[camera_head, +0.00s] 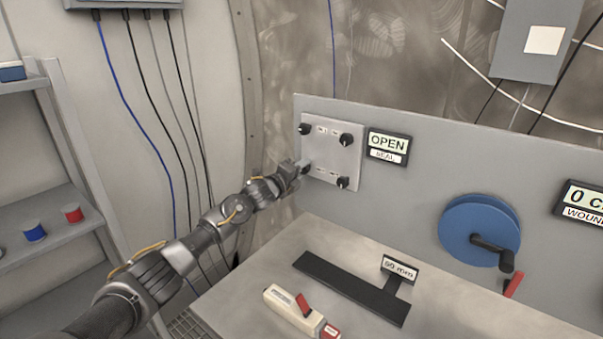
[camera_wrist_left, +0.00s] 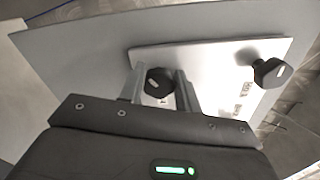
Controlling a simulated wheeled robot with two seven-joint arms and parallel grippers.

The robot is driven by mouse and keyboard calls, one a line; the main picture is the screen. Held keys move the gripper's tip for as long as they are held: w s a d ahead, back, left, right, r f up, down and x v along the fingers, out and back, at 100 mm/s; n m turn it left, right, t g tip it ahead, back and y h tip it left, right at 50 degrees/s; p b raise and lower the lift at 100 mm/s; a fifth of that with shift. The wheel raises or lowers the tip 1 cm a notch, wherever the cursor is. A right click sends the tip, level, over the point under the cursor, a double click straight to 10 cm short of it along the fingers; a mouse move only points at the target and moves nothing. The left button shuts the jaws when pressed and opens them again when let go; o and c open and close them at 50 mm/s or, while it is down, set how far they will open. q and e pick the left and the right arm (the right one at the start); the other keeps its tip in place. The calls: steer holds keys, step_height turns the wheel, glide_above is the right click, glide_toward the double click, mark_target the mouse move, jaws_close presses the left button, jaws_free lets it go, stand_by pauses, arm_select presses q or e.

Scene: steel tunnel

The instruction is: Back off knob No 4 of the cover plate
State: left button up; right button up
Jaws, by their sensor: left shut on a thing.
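The pale cover plate (camera_head: 328,160) is mounted on the grey panel, with a black knob near each corner. My left gripper (camera_head: 303,166) is at the plate's lower left corner. In the left wrist view, its two fingers stand on either side of a black knob (camera_wrist_left: 158,80) and it is shut on it. That lower left knob is mostly hidden by the gripper in the head view. The upper left knob (camera_head: 305,128), upper right knob (camera_head: 346,140) and lower right knob (camera_head: 342,182) stand free. The small knob labels are too small to read. My right gripper is not in view.
A sign reading OPEN (camera_head: 389,145) is right of the plate. A blue wheel with a crank (camera_head: 470,225) is farther right. On the bench below lie a black T-shaped bar (camera_head: 350,288) and a cream tool with a red lever (camera_head: 288,306). Shelves (camera_head: 50,228) stand at the left.

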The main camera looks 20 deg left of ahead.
arm_select(q)
steer(key=n, duration=0.3)
steer(key=shift+f, duration=0.1)
steer(key=n, duration=0.2)
steer(key=shift+n+b, duration=0.3)
steer(key=n, duration=0.3)
steer(key=shift+f+n+p, duration=0.1)
steer(key=shift+n+p, duration=0.25)
steer(key=shift+n, duration=1.35)
steer(key=o, duration=1)
